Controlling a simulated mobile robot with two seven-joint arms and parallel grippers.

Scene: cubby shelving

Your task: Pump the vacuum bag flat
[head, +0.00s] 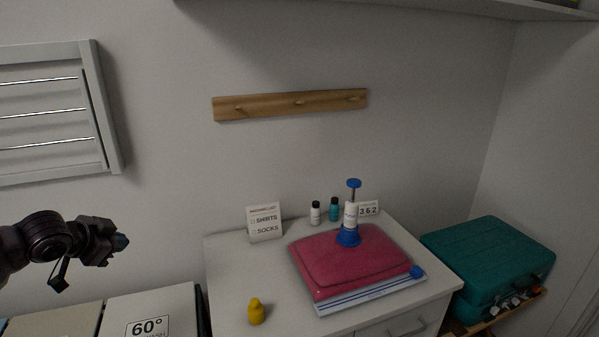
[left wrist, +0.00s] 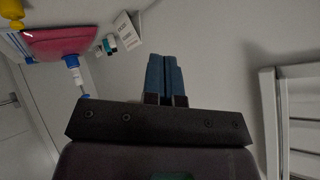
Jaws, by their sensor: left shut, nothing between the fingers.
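The vacuum bag (head: 345,264) lies on the white cabinet top, with puffy pink-red contents and a clear, blue-striped edge at the front. A blue valve or cap (head: 416,271) sits at its right front corner. A hand pump (head: 350,217) with white barrel, blue base and blue handle stands upright at the bag's back; its handle is raised on the rod. In the left wrist view the bag (left wrist: 62,42) and pump (left wrist: 74,68) show at upper left. My left gripper (head: 121,242) is in the air left of the cabinet, well apart from the bag; its blue fingers (left wrist: 165,76) are together and empty.
A teal suitcase (head: 487,262) is at right. A peg rail (head: 290,104) and drying rack (head: 105,110) are on the wall.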

